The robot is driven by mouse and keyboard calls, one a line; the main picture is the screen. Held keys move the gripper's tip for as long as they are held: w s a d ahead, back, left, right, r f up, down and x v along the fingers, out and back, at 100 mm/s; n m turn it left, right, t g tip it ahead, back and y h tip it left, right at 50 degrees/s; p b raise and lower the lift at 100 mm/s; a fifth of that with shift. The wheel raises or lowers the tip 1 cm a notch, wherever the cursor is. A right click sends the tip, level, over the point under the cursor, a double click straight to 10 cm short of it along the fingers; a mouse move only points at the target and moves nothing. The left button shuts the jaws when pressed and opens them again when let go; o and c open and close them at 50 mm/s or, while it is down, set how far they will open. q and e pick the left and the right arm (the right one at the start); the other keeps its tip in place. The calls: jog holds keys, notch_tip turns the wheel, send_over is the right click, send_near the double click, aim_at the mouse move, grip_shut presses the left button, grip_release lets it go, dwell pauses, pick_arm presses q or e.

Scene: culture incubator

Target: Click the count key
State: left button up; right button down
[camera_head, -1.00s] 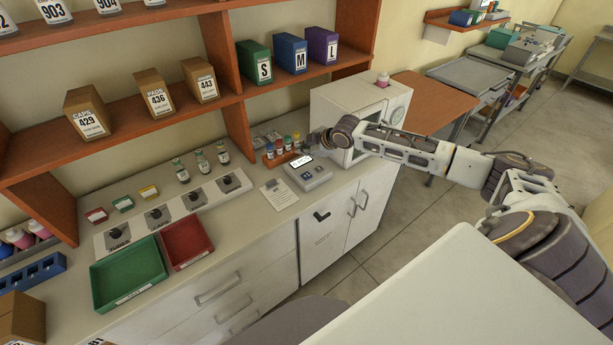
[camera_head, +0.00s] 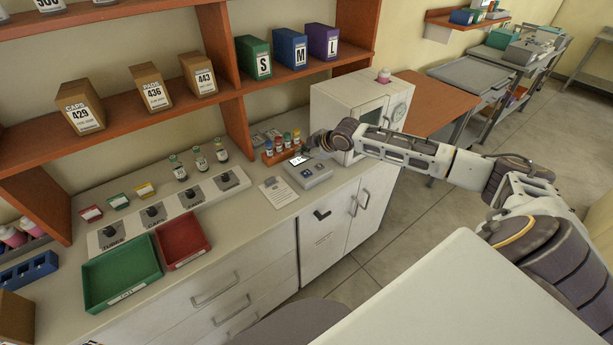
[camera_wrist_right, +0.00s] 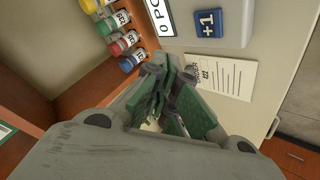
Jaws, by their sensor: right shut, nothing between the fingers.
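The grey counter device (camera_head: 313,178) sits on the worktop with a lit white display (camera_head: 298,160) at its back. In the right wrist view its blue count key marked "+1" (camera_wrist_right: 208,22) shows at the top, on the device's pale face. My right gripper (camera_head: 305,152) hovers at the device's back, near the display; it is shut and empty. In the wrist view the green-padded fingers of the right gripper (camera_wrist_right: 169,72) come together below and left of the key, apart from it in the picture. The gap in height cannot be judged. My left gripper is not in view.
An orange rack of small capped vials (camera_head: 282,146) stands close behind the device, also in the wrist view (camera_wrist_right: 123,40). A printed order sheet (camera_head: 278,192) lies to its left. A white incubator box (camera_head: 338,97) stands to the right. Green (camera_head: 122,274) and red trays lie further left.

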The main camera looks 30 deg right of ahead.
aim_at(305, 174)
jog(key=shift+f+b, duration=1.8)
jog(key=shift+f, duration=1.2)
jog(key=shift+f, duration=0.3)
jog(key=shift+f, duration=0.5)
dwell(0.9)
jog(key=shift+r, duration=0.15)
jog(key=shift+r+p, duration=0.7)
jog(key=shift+p, duration=0.4)
jog(key=shift+r+p, duration=2.5)
jog(key=shift+p, duration=0.05)
